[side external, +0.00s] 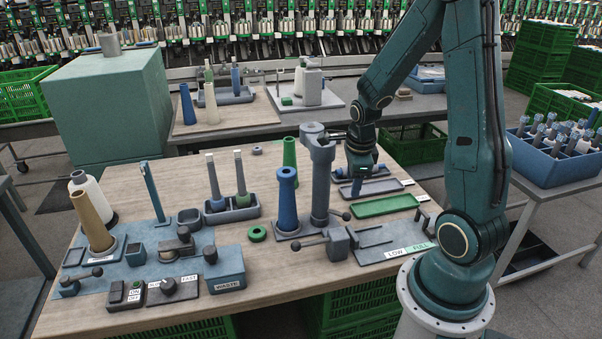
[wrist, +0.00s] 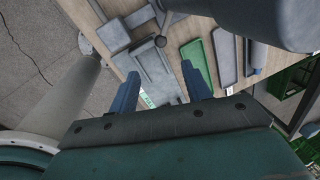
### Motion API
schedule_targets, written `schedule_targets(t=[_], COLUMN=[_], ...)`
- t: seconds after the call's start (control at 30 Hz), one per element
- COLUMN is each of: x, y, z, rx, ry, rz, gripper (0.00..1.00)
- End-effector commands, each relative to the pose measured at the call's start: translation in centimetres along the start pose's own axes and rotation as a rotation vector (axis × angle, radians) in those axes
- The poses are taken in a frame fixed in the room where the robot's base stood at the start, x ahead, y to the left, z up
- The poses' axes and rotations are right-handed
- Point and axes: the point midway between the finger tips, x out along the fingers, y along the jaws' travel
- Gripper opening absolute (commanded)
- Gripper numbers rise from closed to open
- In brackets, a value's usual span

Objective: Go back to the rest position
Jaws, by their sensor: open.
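My gripper (side external: 350,180) is at the right part of the wooden table, hanging fingers-down above the small trays, right of the grey post. In the wrist view, the two blue fingers of my gripper (wrist: 162,90) stand apart with nothing between them. The table surface and a LOW/FULL plate show beyond them. How high the fingertips are above the trays is hard to tell.
The tall grey post (side external: 321,185) and the blue cone (side external: 286,207) stand left of my gripper. The LOW/FULL plate (side external: 395,247) lies in front. A yarn-wound cone (side external: 92,220) stands far left. A blue crate (side external: 548,165) of spindles is on the right side table.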

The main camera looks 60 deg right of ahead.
Motion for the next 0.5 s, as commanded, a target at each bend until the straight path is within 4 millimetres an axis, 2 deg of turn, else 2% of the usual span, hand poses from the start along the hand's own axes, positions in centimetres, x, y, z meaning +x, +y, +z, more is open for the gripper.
schedule_targets(t=[0.27, 0.5], x=[-0.6, -3.8], y=[0.1, 1.1], z=[0.4, 2.1], rx=[-0.044, -0.297], ry=[-0.007, -0.039], rz=[-0.007, -0.04], gripper=[0.48, 0.48])
